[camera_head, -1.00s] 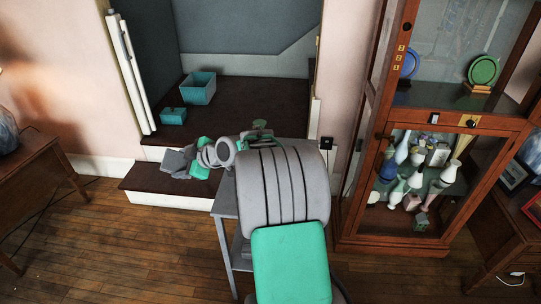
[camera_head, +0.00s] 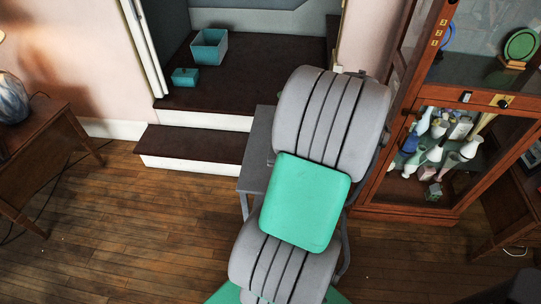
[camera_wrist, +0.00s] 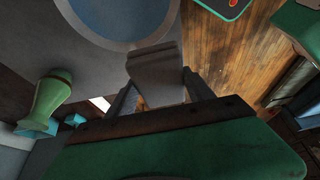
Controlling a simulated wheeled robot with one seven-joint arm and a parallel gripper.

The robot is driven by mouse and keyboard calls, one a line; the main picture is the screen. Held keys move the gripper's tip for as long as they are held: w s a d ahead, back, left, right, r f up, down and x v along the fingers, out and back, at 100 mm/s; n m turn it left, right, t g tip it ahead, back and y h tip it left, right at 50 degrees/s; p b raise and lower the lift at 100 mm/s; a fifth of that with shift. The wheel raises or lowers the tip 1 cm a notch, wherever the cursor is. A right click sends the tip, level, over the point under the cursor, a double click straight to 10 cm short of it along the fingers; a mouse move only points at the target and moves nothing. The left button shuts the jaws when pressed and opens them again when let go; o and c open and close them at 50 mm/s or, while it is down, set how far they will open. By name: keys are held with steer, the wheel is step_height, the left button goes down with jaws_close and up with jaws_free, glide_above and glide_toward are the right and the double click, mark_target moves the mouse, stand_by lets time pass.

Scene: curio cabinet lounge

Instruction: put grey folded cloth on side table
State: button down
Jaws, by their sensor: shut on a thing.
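The grey folded cloth (camera_wrist: 156,62) is between the two fingers of my gripper (camera_wrist: 160,88) in the wrist view. The gripper is shut on it. Behind the cloth is a grey surface (camera_wrist: 85,62), which looks like the side table's top; I cannot tell whether the cloth touches it. In the head view the grey side table (camera_head: 258,150) shows only at its left side and legs. My own arm covers the rest of it, and hides the gripper and cloth there.
A round blue dish-like thing (camera_wrist: 118,15) and a green vase (camera_wrist: 47,108) are near the cloth in the wrist view. Teal boxes (camera_head: 209,46) (camera_head: 185,77) sit on the dark platform behind. A glass cabinet (camera_head: 415,212) stands right of the table.

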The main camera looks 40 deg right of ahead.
glide_toward(259, 170)
steer(key=shift+w+a+f, duration=0.6)
steer(key=shift+a+f, duration=0.1)
steer(key=shift+f, duration=0.1)
steer(key=x, duration=0.4)
steer(key=shift+s+d+f+p, duration=0.15)
steer(key=shift+s+d+p, duration=0.15)
steer(key=shift+d+p, duration=0.05)
steer(key=shift+c, duration=1.9)
jaws_free()
steer(key=v, duration=1.2)
steer(key=w+a+r+m+g+h, duration=0.1)
steer(key=w+a+r, duration=0.1)
steer(key=a, duration=0.5)
steer(key=w+a+r+m, duration=0.1)
steer(key=w+a+r, duration=0.15)
steer(key=a, duration=0.35)
steer(key=s+a+m+h, duration=0.1)
steer(key=s+a+m, duration=0.1)
steer(key=a, duration=0.6)
steer(key=s+a+r+m, duration=0.1)
steer(key=s+a+m, duration=0.2)
steer(key=a, duration=0.6)
steer(key=shift+s+h, duration=0.4)
steer(key=shift+s, duration=0.4)
